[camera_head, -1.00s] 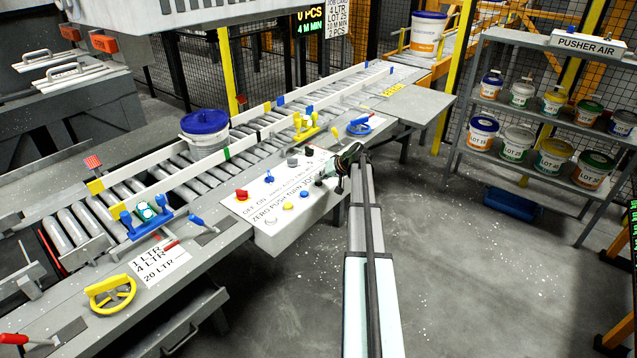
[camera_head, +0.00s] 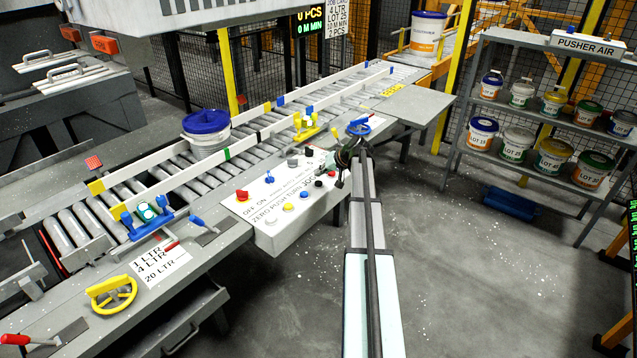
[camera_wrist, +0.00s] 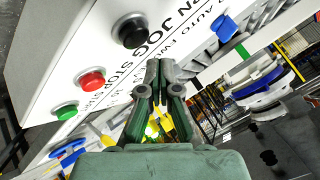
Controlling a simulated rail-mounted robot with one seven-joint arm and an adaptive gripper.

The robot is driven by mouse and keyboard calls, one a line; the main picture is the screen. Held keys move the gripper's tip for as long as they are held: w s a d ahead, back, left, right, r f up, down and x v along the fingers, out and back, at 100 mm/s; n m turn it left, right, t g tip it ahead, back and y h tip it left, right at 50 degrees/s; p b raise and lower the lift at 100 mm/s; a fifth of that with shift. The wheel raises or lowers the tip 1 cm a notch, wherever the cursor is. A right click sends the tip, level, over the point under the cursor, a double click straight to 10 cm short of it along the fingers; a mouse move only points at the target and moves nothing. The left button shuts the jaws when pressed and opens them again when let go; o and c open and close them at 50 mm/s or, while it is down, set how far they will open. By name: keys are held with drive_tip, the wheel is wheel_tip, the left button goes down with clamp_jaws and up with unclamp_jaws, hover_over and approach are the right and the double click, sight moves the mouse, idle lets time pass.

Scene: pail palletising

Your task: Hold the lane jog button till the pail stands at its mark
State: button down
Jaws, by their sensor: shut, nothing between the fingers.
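The pail (camera_head: 206,132), white with a blue lid, stands upright on the roller lane (camera_head: 262,127), just behind the near rail. A green mark (camera_head: 227,153) on that rail is a little right of the pail's middle. The pail also shows at the right of the wrist view (camera_wrist: 262,92). The black jog button (camera_head: 318,184) is at the panel's right side; it shows larger in the wrist view (camera_wrist: 131,32), beside the word JOG. My gripper (camera_wrist: 160,66) is shut and empty, its tips apart from the button in the wrist view. In the head view it is beside the panel's right end (camera_head: 341,182).
The white control panel (camera_head: 270,232) carries other buttons, including red stop (camera_wrist: 92,80) and green start (camera_wrist: 66,111). The display (camera_head: 310,22) reads 0 PCS and 0 M MIN. Blue and yellow rail clamps (camera_head: 305,122) stand nearby. Open floor lies right of my arm.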

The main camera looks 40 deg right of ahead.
sight(320, 183)
drive_tip(key=shift+r+p, duration=0.45)
drive_tip(key=shift+r, duration=1.45)
